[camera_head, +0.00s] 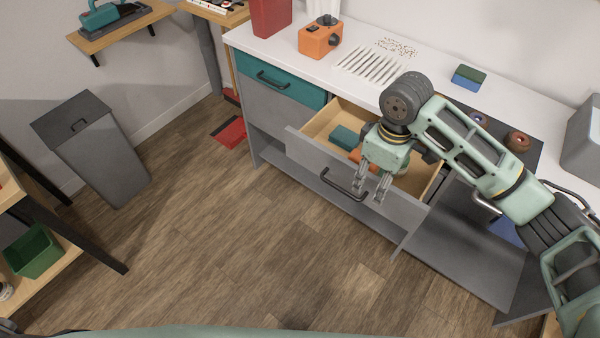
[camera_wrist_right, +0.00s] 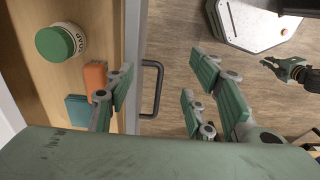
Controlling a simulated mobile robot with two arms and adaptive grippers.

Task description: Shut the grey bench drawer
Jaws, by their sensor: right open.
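The grey bench drawer (camera_head: 308,152) is pulled well out from under the white worktop. Its dark bar handle (camera_head: 340,186) is on the front panel; it also shows in the right wrist view (camera_wrist_right: 158,90). My right gripper (camera_head: 371,187) is open and points down over the drawer front, near the handle's right end. In the wrist view the handle appears between its spread fingers (camera_wrist_right: 162,88), with no clear contact. Inside the drawer are a teal block (camera_head: 344,137), an orange block (camera_wrist_right: 95,80) and a green-lidded jar (camera_wrist_right: 78,42).
A closed teal drawer (camera_head: 285,85) is left of the open one. A grey bin (camera_head: 95,150) stands by the wall, and a shelf with a green crate (camera_head: 33,252) is at left. The wooden floor (camera_head: 230,220) before the bench is clear.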

